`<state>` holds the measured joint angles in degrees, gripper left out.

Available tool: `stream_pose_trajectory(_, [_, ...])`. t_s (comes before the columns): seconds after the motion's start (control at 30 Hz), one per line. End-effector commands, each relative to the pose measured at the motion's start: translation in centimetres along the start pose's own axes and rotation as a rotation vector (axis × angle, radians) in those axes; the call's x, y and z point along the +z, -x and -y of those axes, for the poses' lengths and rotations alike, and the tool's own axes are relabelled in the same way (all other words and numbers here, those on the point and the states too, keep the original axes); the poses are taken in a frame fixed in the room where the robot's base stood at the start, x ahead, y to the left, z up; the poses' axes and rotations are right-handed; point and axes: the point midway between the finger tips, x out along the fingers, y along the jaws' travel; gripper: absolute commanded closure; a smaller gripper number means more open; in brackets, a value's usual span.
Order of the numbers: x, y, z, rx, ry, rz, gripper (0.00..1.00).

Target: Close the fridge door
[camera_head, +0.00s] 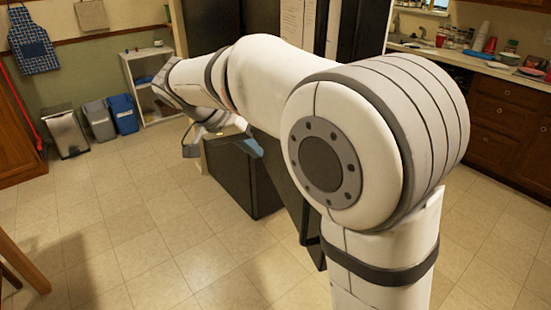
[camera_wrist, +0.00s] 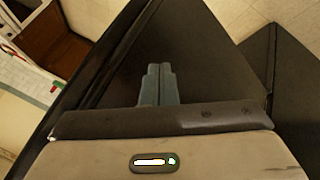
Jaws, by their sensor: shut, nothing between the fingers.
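The fridge (camera_head: 362,35) is black and stands behind my arm in the head view, with papers on its upper front. Below my arm, a black panel or box-like part (camera_head: 232,178) juts out over the floor; it looks like an open part of the fridge, but my arm hides how it joins. In the wrist view, a large dark panel (camera_wrist: 205,60) fills the middle, with a second dark panel (camera_wrist: 290,95) at right. My gripper (camera_wrist: 158,70) is shut and empty, its fingers over the large panel. I cannot tell whether they touch it.
Tiled floor (camera_head: 120,220) is open at left. A white shelf (camera_head: 150,75), blue bin (camera_head: 123,113) and grey bin (camera_head: 99,118) stand by the far wall. A cluttered counter (camera_head: 470,60) is at right. A wooden leg (camera_head: 22,262) shows at lower left.

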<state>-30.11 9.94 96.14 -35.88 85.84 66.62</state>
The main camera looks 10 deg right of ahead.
Motion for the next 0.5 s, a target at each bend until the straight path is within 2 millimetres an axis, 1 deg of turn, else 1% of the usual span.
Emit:
stream_pose_trajectory(0.17, [0.0,-3.0,-0.1,0.003,0.001,0.005,1.0])
stream_pose_trajectory(0.4, [0.1,-8.3,-0.2,0.004,0.003,0.006,1.0])
stream_pose_trajectory(0.47, [0.1,-9.4,-0.2,0.003,0.002,0.007,1.0])
stream_pose_trajectory(0.5, [0.0,-9.8,-0.7,0.0,0.0,0.005,1.0])
